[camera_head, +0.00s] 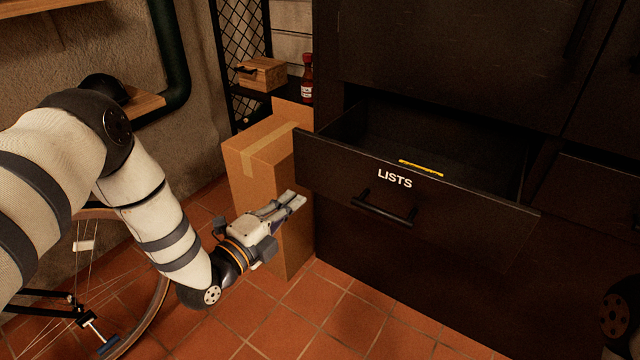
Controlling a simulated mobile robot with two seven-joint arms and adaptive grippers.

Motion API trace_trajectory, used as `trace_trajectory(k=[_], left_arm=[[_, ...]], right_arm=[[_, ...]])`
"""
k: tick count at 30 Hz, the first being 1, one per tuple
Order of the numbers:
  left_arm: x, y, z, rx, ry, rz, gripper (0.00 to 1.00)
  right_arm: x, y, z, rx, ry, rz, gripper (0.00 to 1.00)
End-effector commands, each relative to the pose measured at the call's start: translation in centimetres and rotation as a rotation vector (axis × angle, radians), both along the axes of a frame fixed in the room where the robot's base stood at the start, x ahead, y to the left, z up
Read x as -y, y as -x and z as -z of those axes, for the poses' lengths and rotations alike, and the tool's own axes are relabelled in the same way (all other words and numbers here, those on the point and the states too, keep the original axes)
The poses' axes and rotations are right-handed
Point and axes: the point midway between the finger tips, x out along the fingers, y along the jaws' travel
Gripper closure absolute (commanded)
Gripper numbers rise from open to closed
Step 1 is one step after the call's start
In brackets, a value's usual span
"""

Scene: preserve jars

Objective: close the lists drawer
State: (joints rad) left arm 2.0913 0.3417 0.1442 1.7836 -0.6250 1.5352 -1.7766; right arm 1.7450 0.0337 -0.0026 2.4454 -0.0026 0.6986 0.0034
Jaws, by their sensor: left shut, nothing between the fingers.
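The lists drawer (455,200) is a dark drawer with white "LISTS" lettering and a black bar handle (383,208) on its front. It stands pulled out from the dark cabinet (450,50), and its inside shows from above. A thin yellow strip (421,168) shows at the top edge of its front, above the lettering. My left gripper (297,199) is shut and empty, left of the handle and apart from the drawer front, before a cardboard box.
A tall cardboard box (262,160) stands left of the drawer, close to the cabinet. A bicycle wheel (150,310) is at the lower left. A red bottle (307,80) and a wooden box (262,73) sit behind. Tiled floor (330,315) is clear in front.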

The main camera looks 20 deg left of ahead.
Motion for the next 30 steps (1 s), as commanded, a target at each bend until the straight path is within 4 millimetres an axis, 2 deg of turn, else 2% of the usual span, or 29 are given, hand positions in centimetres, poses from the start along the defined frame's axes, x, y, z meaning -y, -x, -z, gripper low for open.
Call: trace_trajectory(k=[9,15,19,30], left_arm=[[2.1,-6.5,0.5,-0.007,0.001,-0.001,1.00],[3.0,-9.2,0.5,-0.008,0.003,-0.001,1.00],[3.3,-9.9,0.3,-0.008,0.003,-0.001,1.00],[3.3,-10.1,0.3,-0.008,0.003,-0.001,1.00]], right_arm=[[0.0,1.1,1.3,-0.035,0.000,-0.001,0.60],[0.0,1.5,1.8,-0.047,0.000,-0.003,0.60],[0.0,1.6,1.9,-0.050,0.000,-0.003,0.60],[0.0,1.6,1.9,-0.050,0.000,-0.003,0.60]])
